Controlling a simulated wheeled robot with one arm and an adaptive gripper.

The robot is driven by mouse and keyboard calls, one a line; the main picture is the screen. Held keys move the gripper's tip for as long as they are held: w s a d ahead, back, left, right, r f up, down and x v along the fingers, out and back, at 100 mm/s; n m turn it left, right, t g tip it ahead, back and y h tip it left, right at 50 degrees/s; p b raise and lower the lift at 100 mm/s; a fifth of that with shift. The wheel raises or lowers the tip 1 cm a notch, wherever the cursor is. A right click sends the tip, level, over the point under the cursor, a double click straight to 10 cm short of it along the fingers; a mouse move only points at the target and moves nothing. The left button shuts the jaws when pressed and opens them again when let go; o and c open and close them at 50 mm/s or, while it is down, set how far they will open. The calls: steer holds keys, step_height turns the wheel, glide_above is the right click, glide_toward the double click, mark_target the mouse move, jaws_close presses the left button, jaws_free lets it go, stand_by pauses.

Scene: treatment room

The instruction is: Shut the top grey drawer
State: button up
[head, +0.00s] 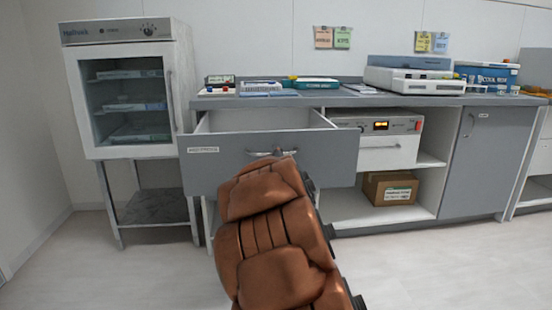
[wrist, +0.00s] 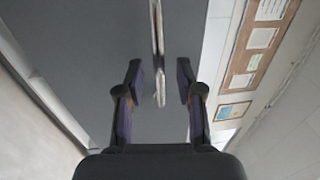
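The top grey drawer (head: 222,170) stands pulled out from the counter in the head view, with its open inside showing behind the front panel. Its metal bar handle (head: 290,152) is near the top middle of the front. In the wrist view the grey drawer front (wrist: 95,50) fills much of the picture, and the handle (wrist: 158,45) runs down between my two fingers. My gripper (wrist: 160,82) is open around the handle, with a gap on each side. In the head view my brown arm hides most of the gripper and the lower middle of the drawer front.
A glass-door cabinet (head: 130,100) stands left of the drawer. The countertop (head: 330,99) carries trays and devices. Right of the drawer are open shelves with a cardboard box (head: 390,188) and a closed grey door (head: 480,165). The floor (head: 430,270) in front is clear.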

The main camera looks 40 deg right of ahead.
steer(key=shift+w+d, duration=0.45)
steer(key=shift+w, duration=0.15)
jaws_close()
stand_by(0.5)
